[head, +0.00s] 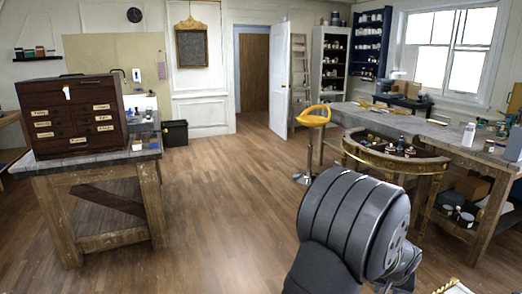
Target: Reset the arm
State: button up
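My grey arm rises from the bottom edge in the head view, right of the middle, with a rounded ribbed link nearest the camera. My gripper is not in view, so its state and anything it may hold are hidden. A half-round gilt console (380,163) with a dark top stands behind and to the right of my arm. Several small items rest on its top. My arm hides part of its lower front.
A wooden bench (104,240) with a dark drawer chest (72,128) stands at left. A long workbench (465,150) fills the right side. The wooden floor (220,215) between the benches is clear.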

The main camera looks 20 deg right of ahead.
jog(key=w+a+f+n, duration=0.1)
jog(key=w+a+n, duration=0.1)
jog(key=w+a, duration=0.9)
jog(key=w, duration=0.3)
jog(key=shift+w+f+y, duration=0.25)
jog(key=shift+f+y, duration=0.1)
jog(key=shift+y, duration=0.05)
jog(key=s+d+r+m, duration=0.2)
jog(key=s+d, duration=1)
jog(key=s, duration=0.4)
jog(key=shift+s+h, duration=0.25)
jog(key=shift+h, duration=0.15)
